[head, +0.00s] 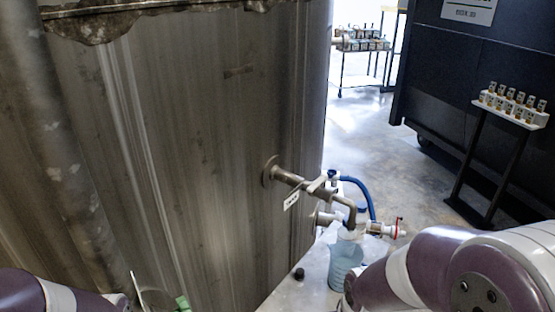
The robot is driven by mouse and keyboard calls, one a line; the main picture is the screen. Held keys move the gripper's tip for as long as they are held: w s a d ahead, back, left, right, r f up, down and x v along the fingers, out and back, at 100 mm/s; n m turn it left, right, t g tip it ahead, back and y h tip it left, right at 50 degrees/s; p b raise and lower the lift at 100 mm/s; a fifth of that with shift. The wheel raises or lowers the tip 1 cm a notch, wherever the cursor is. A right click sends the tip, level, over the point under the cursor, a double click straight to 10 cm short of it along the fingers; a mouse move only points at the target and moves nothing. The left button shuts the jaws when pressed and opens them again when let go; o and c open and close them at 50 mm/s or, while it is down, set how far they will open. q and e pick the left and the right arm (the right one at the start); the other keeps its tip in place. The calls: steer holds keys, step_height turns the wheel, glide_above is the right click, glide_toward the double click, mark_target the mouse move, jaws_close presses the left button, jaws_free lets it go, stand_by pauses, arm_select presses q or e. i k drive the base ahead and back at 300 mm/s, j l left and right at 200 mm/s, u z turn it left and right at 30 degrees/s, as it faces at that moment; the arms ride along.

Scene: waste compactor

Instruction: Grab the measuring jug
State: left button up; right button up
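The measuring jug (345,268) is a translucent light-blue vessel. It stands upright on a pale surface at the lower middle, directly below the end of a bent metal pipe. My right arm comes in from the lower right and its purple and white links cover the area just right of the jug, hiding part of its lower right side. My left arm shows only as a purple and white link at the lower left corner. The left gripper cannot be made out.
A large metal tank (190,140) fills the left and middle. A pipe with valve (345,208), a blue hose (366,194) and a red-handled fitting (392,229) stick out above the jug. A small black knob (299,274) sits left of it. A bottle stand (510,110) is at right.

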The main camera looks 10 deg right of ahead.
mark_target(345, 256)
steer(key=i+l+u, duration=0.25)
steer(key=l, duration=0.6)
steer(key=i+l+u, duration=0.1)
steer(key=l+u, duration=0.15)
steer(key=l, duration=0.65)
steer(key=l+u, duration=0.2)
steer(key=l, duration=0.7)
steer(key=i+l+u, duration=0.1)
steer(key=l, duration=0.25)
steer(key=i+l+u, duration=0.1)
steer(key=l, duration=0.25)
steer(key=i+l+u, duration=0.1)
steer(key=l, duration=0.25)
steer(key=i+l+u, duration=0.1)
steer(key=l, duration=0.25)
steer(key=i, duration=0.1)
